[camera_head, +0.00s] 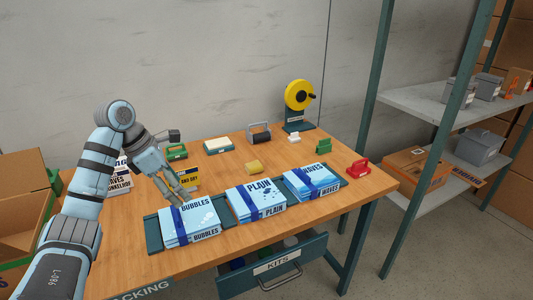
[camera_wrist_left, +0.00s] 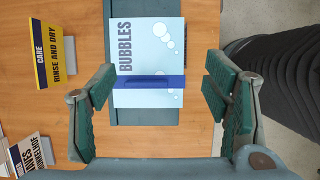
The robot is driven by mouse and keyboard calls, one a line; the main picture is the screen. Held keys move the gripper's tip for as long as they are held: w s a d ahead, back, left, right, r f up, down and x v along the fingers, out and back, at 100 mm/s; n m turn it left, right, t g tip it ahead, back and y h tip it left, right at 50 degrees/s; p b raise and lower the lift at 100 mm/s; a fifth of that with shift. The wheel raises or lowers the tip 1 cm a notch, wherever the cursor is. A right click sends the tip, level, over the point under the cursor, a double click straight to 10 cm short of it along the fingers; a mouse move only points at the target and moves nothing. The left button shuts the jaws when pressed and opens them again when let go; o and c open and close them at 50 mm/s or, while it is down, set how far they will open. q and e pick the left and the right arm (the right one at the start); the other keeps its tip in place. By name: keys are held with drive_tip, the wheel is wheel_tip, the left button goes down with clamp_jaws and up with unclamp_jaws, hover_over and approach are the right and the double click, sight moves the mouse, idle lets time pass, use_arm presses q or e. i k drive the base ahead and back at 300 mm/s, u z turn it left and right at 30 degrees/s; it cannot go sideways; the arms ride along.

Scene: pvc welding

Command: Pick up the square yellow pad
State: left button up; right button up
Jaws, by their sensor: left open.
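A small yellow block-like pad (camera_head: 253,167) lies on the table behind the PLAIN pack. A flat cream pad (camera_head: 218,145) lies in a dark green holder farther back; which of the two counts as the square yellow pad, I cannot tell for sure. My left gripper (camera_head: 183,197) is open and empty over the BUBBLES pack (camera_head: 188,224), to the left of both pads. In the left wrist view my open gripper (camera_wrist_left: 159,92) has the BUBBLES pack (camera_wrist_left: 147,45) between its fingers in the picture; neither pad shows there. My right gripper is not in view.
The PLAIN pack (camera_head: 256,201) and WAVES pack (camera_head: 311,181) lie in a row on the table. A yellow care card (camera_head: 188,177) stands just behind my left gripper. A yellow tape reel (camera_head: 298,95), a black-handled item (camera_head: 258,132) and a red item (camera_head: 358,169) stand farther right.

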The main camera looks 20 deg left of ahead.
sight(254, 167)
drive_tip(key=i, duration=1)
